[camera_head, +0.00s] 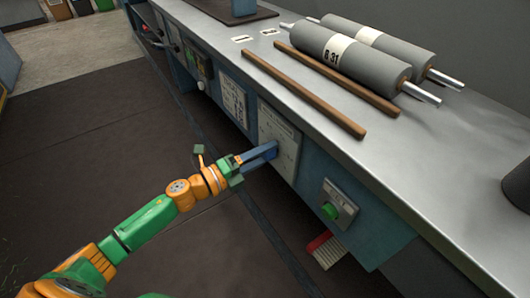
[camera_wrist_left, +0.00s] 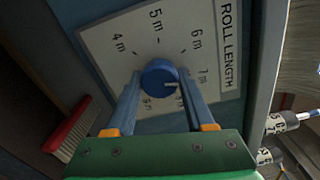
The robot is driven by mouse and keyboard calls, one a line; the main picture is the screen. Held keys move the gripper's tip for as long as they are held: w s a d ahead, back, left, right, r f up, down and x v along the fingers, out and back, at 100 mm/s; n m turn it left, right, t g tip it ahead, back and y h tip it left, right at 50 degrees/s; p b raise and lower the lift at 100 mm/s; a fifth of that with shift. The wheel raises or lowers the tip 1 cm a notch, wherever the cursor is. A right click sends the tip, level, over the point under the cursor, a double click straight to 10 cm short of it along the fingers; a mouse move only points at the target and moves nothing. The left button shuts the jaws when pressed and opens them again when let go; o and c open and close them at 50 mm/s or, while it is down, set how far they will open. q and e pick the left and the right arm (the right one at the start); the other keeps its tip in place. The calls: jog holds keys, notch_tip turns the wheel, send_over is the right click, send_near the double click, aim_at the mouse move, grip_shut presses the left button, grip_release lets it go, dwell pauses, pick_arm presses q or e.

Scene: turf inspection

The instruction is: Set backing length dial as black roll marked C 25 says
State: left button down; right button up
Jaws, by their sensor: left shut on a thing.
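My left gripper (camera_head: 271,153) is shut on a round blue knob (camera_wrist_left: 158,76) on the blue front of the bench. The knob sits on a white dial plate (camera_wrist_left: 205,20) lettered ROLL LENGTH, with metre marks around it; 4 m to 7 m read clearly, and some lower marks are partly hidden by the fingers. A small pale mark shows on the knob's lower right side; its exact reading is unclear. In the head view the fingers hide the knob. I see no roll clearly marked C 25. A dark cylinder (camera_head: 517,186) is cut off at the right edge.
On the bench top (camera_head: 440,190) lie a grey roll (camera_head: 350,55) marked B 31, another grey roll behind it, and two wooden bars (camera_head: 305,92). A green button box (camera_head: 336,205) is on the front, right of the dial. A red brush (camera_head: 325,249) is below.

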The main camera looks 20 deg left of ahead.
pick_arm(q)
jog(key=shift+w+a+r+m, duration=0.1)
jog(key=shift+a+r+m, duration=0.1)
jog(key=shift+m, duration=0.5)
jog(key=shift+c, duration=1.8)
grip_release()
jog(key=shift+o, duration=0.5)
jog(key=shift+d, duration=0.1)
jog(key=shift+f, duration=0.1)
jog(key=v, duration=0.7)
